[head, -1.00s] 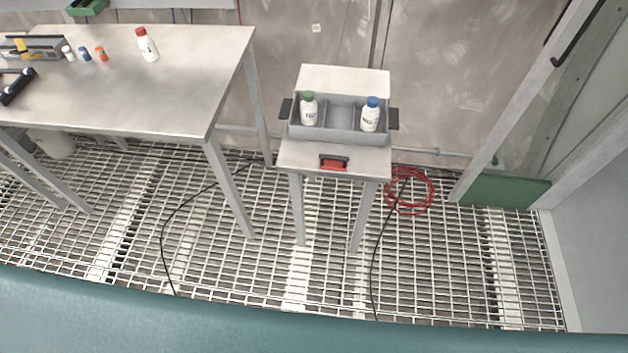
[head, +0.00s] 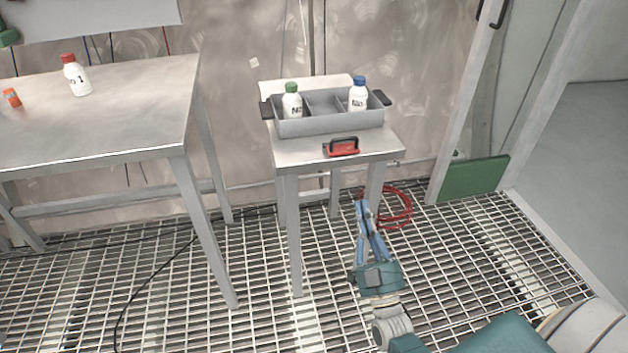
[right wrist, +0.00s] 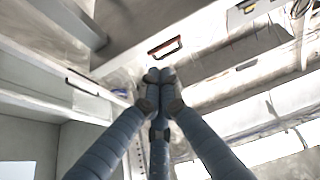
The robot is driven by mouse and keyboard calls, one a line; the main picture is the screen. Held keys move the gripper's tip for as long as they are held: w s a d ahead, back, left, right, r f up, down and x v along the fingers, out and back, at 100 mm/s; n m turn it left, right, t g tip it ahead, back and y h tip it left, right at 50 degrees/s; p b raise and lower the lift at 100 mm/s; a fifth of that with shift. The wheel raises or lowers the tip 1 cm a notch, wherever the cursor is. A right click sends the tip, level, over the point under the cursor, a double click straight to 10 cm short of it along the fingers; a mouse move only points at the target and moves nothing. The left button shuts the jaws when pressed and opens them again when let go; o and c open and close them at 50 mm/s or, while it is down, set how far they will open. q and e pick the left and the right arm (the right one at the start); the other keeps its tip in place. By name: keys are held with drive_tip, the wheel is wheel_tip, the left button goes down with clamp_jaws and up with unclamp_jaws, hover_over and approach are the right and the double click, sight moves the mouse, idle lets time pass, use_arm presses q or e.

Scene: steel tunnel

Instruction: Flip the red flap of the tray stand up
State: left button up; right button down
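The tray stand (head: 300,150) is a small metal table by the wall. Its red flap (head: 342,150), with a black loop handle, is low at the front edge of the top; its exact angle is hard to tell. The red flap also shows in the right wrist view (right wrist: 165,50), just beyond the fingertips. My right gripper (head: 362,204) is below and in front of the stand's top, pointing up, apart from the flap. In the right wrist view its blue fingers (right wrist: 158,76) meet at the tips with nothing between them. My left gripper is out of view.
A grey divided tray (head: 330,122) on the stand holds a green-capped bottle (head: 292,102) and a blue-capped bottle (head: 358,95). A larger table (head: 110,125) stands to the left. A red hose coil (head: 397,207) lies on the grating behind my right gripper.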

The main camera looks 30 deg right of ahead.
sight(350, 151)
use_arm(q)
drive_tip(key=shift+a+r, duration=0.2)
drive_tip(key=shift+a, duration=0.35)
use_arm(e)
drive_tip(key=shift+s+a+r+t+h, duration=0.15)
drive_tip(key=shift+r, duration=0.25)
drive_tip(key=shift+s+a+r+t+h, duration=0.1)
drive_tip(key=shift+a+r+t+h, duration=0.05)
drive_tip(key=shift+r, duration=0.2)
drive_tip(key=shift+m, duration=0.3)
drive_tip(key=x, duration=1.3)
drive_tip(key=shift+w, duration=0.1)
drive_tip(key=shift+w+d+r, duration=0.1)
drive_tip(key=shift+w+r, duration=0.1)
drive_tip(key=shift+w, duration=0.15)
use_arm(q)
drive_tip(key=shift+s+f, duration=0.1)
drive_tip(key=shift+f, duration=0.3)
use_arm(e)
drive_tip(key=shift+r, duration=0.15)
